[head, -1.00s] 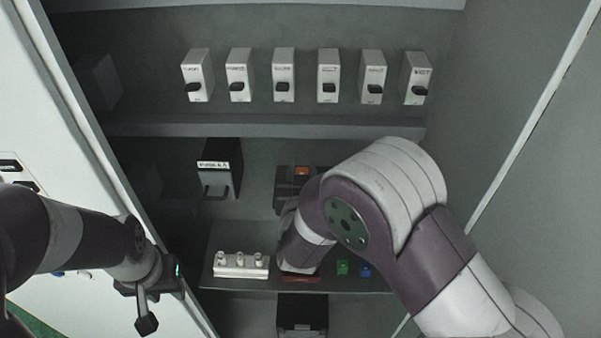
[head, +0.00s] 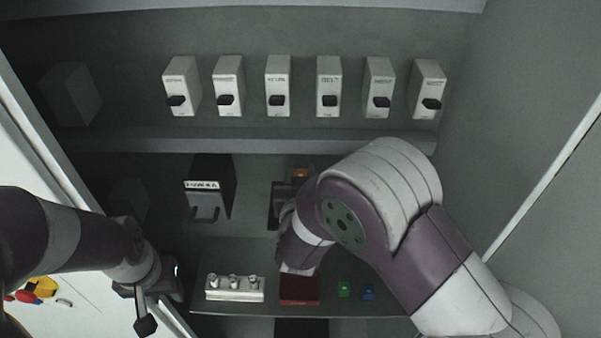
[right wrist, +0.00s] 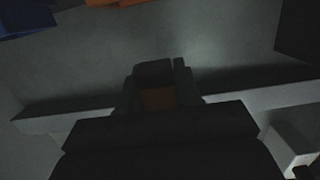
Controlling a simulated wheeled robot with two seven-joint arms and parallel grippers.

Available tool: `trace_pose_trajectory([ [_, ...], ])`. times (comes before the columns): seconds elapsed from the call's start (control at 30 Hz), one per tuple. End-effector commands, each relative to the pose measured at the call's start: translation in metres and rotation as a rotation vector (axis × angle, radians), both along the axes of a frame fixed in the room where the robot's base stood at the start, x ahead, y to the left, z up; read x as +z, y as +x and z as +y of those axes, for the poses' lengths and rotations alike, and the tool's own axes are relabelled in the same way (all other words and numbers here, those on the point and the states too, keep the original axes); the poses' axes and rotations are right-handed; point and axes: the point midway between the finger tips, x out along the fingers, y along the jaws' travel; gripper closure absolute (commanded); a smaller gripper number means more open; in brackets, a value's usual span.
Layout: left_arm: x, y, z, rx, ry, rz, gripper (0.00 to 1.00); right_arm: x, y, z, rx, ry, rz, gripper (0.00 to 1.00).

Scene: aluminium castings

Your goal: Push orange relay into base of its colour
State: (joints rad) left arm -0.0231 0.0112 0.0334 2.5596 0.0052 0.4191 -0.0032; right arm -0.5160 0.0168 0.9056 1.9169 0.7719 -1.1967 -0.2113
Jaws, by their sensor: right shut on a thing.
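In the right wrist view my right gripper (right wrist: 157,85) is shut on the orange relay (right wrist: 158,98), which shows as a dim orange patch between dark fingers. Another orange thing (right wrist: 115,2) and a blue thing (right wrist: 25,15) are cut off at that view's top edge, apart from the gripper. In the head view an orange patch (head: 300,173) shows at a dark block beside my right arm; I cannot tell whether it is the relay or a base. My right forearm hides much there. My left gripper (head: 146,310) hangs at the left; its opening is unclear.
A shelf holds a white block with three knobs (head: 235,289), a red tray (head: 299,292), a green piece (head: 343,289) and a blue piece (head: 368,292). A black box with a handle (head: 212,187) is left of my right arm. Several white switches (head: 278,75) line the back wall.

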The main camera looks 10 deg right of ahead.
Motion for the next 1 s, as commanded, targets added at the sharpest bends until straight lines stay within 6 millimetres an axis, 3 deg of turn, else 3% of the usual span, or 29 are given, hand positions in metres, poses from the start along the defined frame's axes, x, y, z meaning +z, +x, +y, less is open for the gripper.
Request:
trace_pose_trajectory([
  [0.1,-0.020,0.000,0.000,0.000,0.000,0.000,0.62,-0.021,0.000,0.000,0.000,-0.001,0.000,0.96],
  [0.27,-0.030,0.000,0.000,0.000,0.000,0.000,0.62,-0.034,0.000,0.000,0.000,-0.001,0.000,0.96],
  [1.0,-0.031,0.000,0.000,0.000,0.000,0.000,0.62,-0.033,0.002,0.000,0.000,0.000,0.000,0.96],
])
